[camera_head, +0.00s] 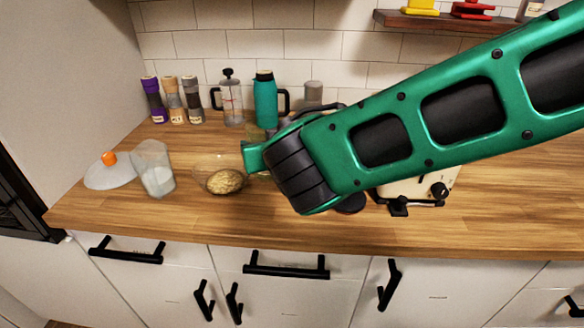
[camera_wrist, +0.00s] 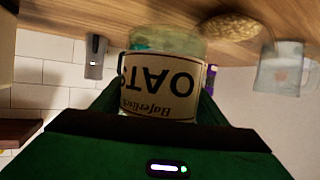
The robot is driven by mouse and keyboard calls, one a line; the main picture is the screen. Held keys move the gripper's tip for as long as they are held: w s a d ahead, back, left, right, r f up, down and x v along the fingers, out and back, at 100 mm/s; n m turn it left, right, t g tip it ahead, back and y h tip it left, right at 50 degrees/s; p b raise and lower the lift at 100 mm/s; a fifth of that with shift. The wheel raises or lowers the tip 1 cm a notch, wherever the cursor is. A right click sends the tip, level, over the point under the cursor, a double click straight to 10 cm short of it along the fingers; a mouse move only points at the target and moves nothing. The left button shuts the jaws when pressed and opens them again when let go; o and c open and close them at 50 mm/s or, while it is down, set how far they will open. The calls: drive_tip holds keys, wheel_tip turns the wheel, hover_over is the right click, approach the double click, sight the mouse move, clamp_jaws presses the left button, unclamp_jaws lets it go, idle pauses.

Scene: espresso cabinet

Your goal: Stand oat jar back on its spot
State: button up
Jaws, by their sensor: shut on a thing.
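The oat jar (camera_wrist: 165,88) is a clear jar with a pale label reading OATS. It fills the middle of the wrist view, between the two green fingers of my gripper (camera_head: 251,156), which are shut on it. The wrist picture is upside down, with the counter at the top, and the label is inverted too, so the jar is upright. In the head view my gripper and forearm hide most of the jar. I cannot tell whether its base touches the counter.
A glass bowl of oats (camera_head: 223,180) stands just left of my gripper, with a clear pitcher (camera_head: 154,168) and a domed lid (camera_head: 108,175) further left. Behind are spice grinders (camera_head: 172,100), a French press (camera_head: 231,103), a teal flask (camera_head: 265,100) and a grey canister (camera_head: 313,92).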

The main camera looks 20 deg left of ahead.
drive_tip(key=w+d+f, duration=0.2)
drive_tip(key=d, duration=0.1)
drive_tip(key=w+d+f, duration=0.1)
drive_tip(key=shift+d+f, duration=0.1)
drive_tip(key=shift+d, duration=0.2)
drive_tip(key=shift+f, duration=2)
drive_tip(key=shift+f, duration=0.1)
drive_tip(key=o, duration=1.3)
drive_tip(key=shift+o, duration=0.2)
drive_tip(key=shift+s, duration=0.1)
drive_tip(key=v, duration=1.2)
